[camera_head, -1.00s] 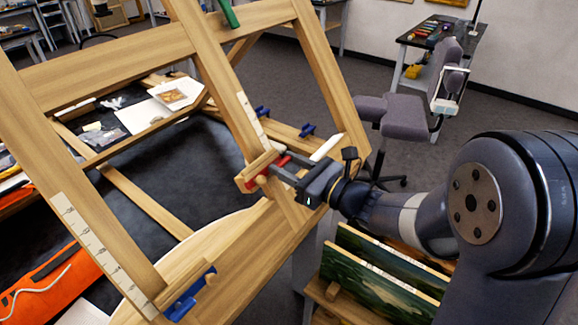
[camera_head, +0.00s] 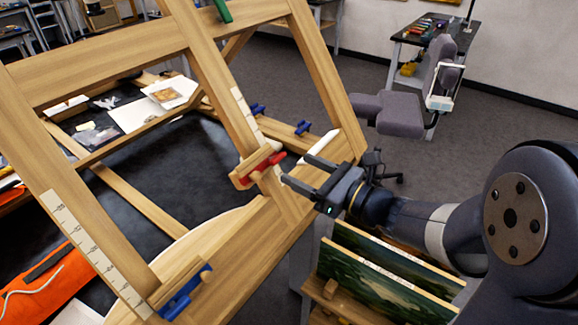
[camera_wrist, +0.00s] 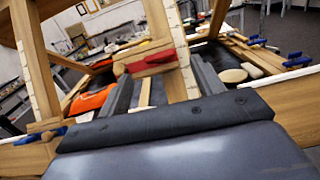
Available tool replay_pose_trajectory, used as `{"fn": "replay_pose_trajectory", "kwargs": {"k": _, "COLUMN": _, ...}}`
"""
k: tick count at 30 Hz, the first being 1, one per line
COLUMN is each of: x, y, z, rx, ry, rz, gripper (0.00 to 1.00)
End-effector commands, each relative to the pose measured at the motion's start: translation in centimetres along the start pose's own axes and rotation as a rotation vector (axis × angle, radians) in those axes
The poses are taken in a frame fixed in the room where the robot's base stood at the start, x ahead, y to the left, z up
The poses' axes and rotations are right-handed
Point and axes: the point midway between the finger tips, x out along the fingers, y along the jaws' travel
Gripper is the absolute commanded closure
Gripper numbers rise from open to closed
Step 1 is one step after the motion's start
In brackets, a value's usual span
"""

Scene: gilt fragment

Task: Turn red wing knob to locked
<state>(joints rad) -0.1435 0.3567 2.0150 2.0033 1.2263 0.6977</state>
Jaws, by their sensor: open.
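The red wing knob (camera_head: 250,178) sits on a small wooden block on the easel's slanted upright, near the lower crossbar. Its wings lie along the block, tilted up to the right in the head view. In the wrist view the red knob (camera_wrist: 133,67) shows ahead, close to level and partly behind the wooden block. My gripper (camera_head: 297,169) is open and empty, just right of the knob and apart from it. In the wrist view its fingers (camera_wrist: 160,75) frame the space in front of the knob. No lock marking is readable.
A blue wing knob (camera_head: 187,292) is at the lower left of the frame, and a green one (camera_head: 222,11) is at the top. Blue clamps (camera_head: 302,128) sit behind. Paintings (camera_head: 385,265) stand in a rack below my arm. A grey chair (camera_head: 400,110) is behind.

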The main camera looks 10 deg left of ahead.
Motion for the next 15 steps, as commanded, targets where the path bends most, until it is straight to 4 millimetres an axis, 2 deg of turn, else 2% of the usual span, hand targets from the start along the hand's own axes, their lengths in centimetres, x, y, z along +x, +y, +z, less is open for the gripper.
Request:
{"fn": "replay_pose_trajectory", "kwargs": {"k": 1, "x": -1.1, "y": -0.1, "z": -0.1, "rx": -0.001, "ry": -0.002, "rz": -0.006, "gripper": 0.36}}
{"fn": "replay_pose_trajectory", "kwargs": {"k": 6, "x": -3.7, "y": -0.1, "z": -0.1, "rx": 0.0, "ry": -0.001, "rz": -0.004, "gripper": 0.36}}
{"fn": "replay_pose_trajectory", "kwargs": {"k": 15, "x": -5.5, "y": 0.0, "z": 0.0, "rx": 0.0, "ry": -0.001, "rz": 0.0, "gripper": 0.36}}
